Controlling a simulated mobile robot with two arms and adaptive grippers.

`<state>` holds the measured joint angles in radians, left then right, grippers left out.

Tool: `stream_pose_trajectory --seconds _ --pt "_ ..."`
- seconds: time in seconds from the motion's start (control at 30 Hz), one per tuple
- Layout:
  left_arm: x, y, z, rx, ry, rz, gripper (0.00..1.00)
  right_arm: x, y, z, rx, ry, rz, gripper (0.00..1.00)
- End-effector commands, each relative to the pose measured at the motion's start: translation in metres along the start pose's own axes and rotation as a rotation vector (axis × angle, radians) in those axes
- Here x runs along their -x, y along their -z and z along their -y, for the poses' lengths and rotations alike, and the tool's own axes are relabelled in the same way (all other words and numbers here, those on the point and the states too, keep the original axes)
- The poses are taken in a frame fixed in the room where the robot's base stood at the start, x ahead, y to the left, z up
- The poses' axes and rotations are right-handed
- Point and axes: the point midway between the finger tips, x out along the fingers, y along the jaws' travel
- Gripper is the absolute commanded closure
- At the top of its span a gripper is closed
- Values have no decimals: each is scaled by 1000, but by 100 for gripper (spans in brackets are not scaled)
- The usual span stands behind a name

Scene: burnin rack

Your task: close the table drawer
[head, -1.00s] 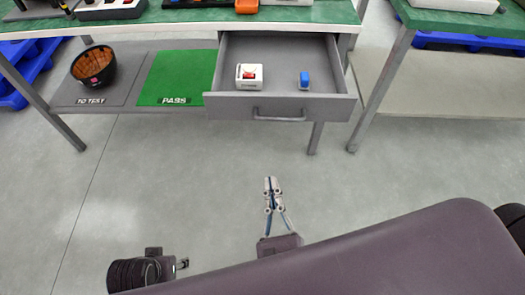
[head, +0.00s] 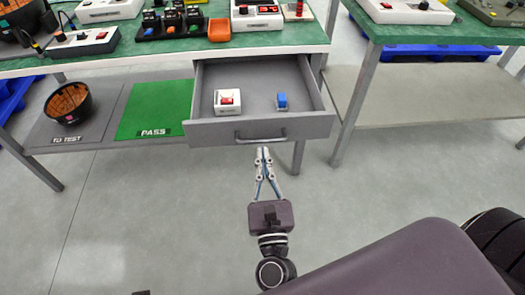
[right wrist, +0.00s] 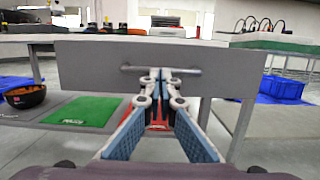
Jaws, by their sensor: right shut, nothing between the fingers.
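The grey table drawer (head: 228,131) is pulled out under the green-topped table (head: 170,48). Its front panel with a bar handle (head: 261,138) faces me. Inside lie a white box with a red switch (head: 228,101) and a small blue item (head: 282,101). My right gripper (head: 263,152) is shut and empty, just in front of the drawer front near the handle. In the right wrist view the fingertips (right wrist: 161,73) overlap the handle and drawer front (right wrist: 220,68); I cannot tell whether they touch.
A lower shelf holds a dark bowl (head: 70,103) on the grey TO TEST area and a green PASS mat (head: 153,110). Devices and an orange tray (head: 219,30) stand on the tabletop. A second table (head: 440,95) stands at right. The floor in front is clear.

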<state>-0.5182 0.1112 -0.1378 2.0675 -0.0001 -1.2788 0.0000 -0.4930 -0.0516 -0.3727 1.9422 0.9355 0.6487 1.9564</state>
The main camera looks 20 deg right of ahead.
Motion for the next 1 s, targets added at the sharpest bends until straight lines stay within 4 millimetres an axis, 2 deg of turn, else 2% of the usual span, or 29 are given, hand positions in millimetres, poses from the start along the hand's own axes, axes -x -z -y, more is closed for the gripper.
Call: stream_pose_trajectory --seconds 0.2,0.67,0.87,1.0 --pt "-5 -2 0 0 -1 4 54 -14 0 0 1 0 0 100" --pt "-6 -2 -1 -1 -1 4 54 -18 1 0 1 0 0 100" --pt "-5 -2 -1 -1 -1 4 54 -40 4 0 0 1 4 100" --pt "1 2 -1 0 -1 -3 54 -70 9 0 -1 1 5 100"
